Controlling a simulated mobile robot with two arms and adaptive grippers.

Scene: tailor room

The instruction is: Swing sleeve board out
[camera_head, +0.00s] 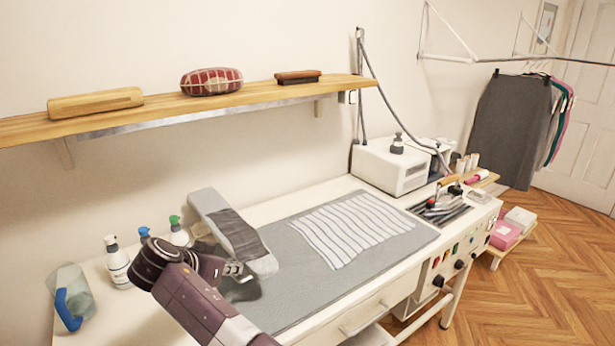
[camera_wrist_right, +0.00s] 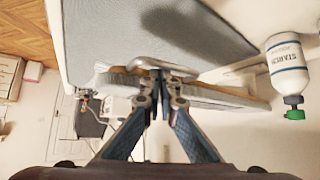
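The sleeve board (camera_head: 214,205) is a long, light grey padded board with a dark grey band. It sits above the left part of the ironing surface and points diagonally from back left to front right. My right gripper (camera_head: 235,268) is at its near left side. In the right wrist view, the fingers of my right gripper (camera_wrist_right: 162,76) are close together on a thin, light-coloured edge piece of the sleeve board (camera_wrist_right: 165,66). The contact itself is partly hidden by the fingers. My left gripper is not in view.
Spray bottles, one a starch bottle (camera_wrist_right: 287,62), and a clear jug (camera_head: 70,290) stand left of the board. A striped cloth (camera_head: 350,228) lies on the grey ironing pad (camera_head: 290,245). A white steam unit (camera_head: 388,168) stands behind right. A wooden shelf (camera_head: 160,112) hangs above.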

